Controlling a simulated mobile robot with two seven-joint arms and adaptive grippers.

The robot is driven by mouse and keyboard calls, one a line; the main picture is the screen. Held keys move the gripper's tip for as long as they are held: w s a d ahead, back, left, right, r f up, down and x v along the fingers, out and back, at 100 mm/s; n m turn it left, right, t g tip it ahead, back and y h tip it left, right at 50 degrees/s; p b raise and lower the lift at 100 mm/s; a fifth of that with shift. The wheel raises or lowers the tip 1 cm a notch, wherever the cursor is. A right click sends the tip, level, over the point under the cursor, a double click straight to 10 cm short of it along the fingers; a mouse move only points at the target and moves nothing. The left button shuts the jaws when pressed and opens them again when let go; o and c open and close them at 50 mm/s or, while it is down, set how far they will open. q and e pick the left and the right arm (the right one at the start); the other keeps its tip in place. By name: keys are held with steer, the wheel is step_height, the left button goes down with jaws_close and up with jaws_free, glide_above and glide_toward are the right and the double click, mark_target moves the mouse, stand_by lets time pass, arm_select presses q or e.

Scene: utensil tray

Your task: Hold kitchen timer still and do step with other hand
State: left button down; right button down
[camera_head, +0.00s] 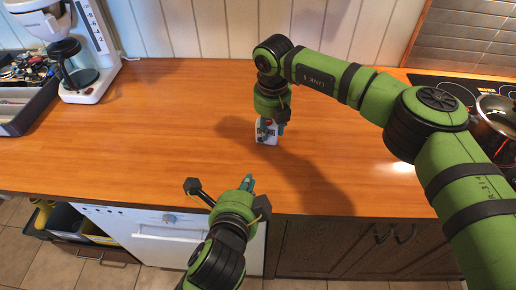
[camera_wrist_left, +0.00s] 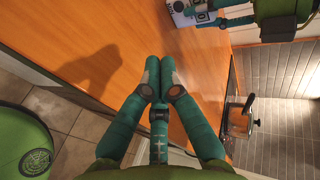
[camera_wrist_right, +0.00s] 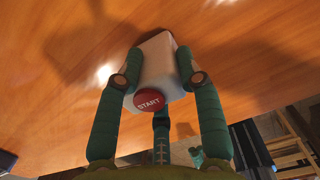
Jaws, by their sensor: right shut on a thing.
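The kitchen timer (camera_head: 265,138) is a small white box on the wooden counter. In the right wrist view the timer (camera_wrist_right: 157,62) shows a round red button marked START (camera_wrist_right: 149,101). My right gripper (camera_head: 270,124) is above the timer with its fingers shut on its two sides; they show in the right wrist view (camera_wrist_right: 157,62). My left gripper (camera_head: 248,182) is at the counter's front edge, apart from the timer. Its fingertips (camera_wrist_left: 160,72) are together and empty.
A coffee maker (camera_head: 88,85) and a tray of utensils (camera_head: 22,118) stand at the left. A cooktop (camera_head: 445,88) with a steel pot (camera_head: 497,112) is at the right. The counter (camera_head: 160,130) is clear around the timer.

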arm_select(q)
glide_toward(259, 141)
steer(key=f, duration=0.1)
steer(key=w+f, duration=0.1)
steer(key=f, duration=0.2)
steer(key=shift+w+d, duration=0.4)
steer(key=shift+w, duration=1.1)
steer(key=shift+w+d+r, duration=0.1)
steer(key=shift+w, duration=0.65)
steer(key=shift+w+r, duration=0.1)
steer(key=shift+w, duration=0.8)
steer(key=s, duration=0.4)
steer(key=shift+s+f, duration=0.3)
steer(key=shift+s, duration=0.05)
steer(key=v, duration=1)
steer(key=shift+w+r, duration=0.1)
